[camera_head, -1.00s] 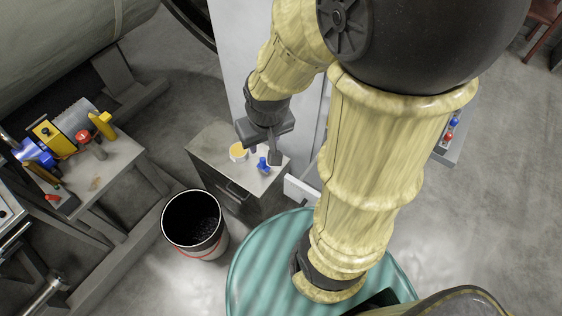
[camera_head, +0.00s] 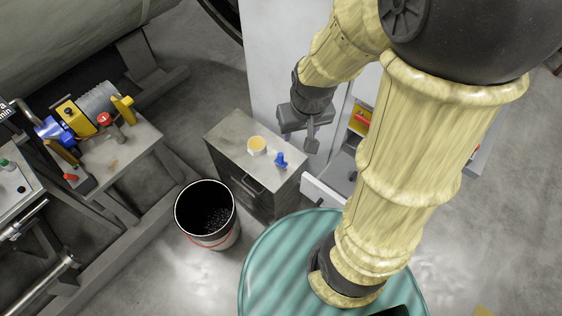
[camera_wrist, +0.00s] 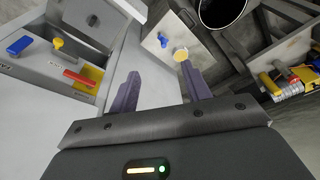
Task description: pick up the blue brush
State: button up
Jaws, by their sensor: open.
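A small blue object (camera_head: 280,160), which may be the blue brush, stands on the grey cabinet (camera_head: 228,131) beside a yellow-topped cup (camera_head: 257,145). In the wrist view the blue object (camera_wrist: 163,40) and cup (camera_wrist: 181,54) show beyond the fingertips. Another blue item (camera_wrist: 19,45) lies on a grey unit at the left of the wrist view. It is too small to tell which blue thing is a brush. My gripper (camera_head: 306,137) is open and empty, apart from the blue object and to its upper right in the head view.
A black bucket (camera_head: 207,213) stands on the floor beside the cabinet. A teal drum (camera_head: 280,262) is in front. A white panel (camera_head: 322,192) juts out near the cabinet. A bench (camera_head: 124,148) with tools is at left. The grey unit holds a red-handled item (camera_wrist: 80,79).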

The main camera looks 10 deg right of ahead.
jog(key=w+f+n+g+b, duration=0.15)
jog(key=w+f+b, duration=0.35)
jog(key=w+f, duration=0.75)
jog(key=n+b, duration=0.3)
send_over(281, 160)
notch_tip(281, 160, down, 14)
jog(key=shift+w+d+g, duration=0.35)
jog(key=shift+w+g, duration=0.1)
jog(key=shift+f, duration=0.15)
notch_tip(281, 160, down, 12)
jog(key=shift+a+r, duration=0.1)
jog(key=shift+a+f+p, duration=0.2)
jog(key=shift+f+p, duration=0.15)
jog(key=shift+f, duration=2.3)
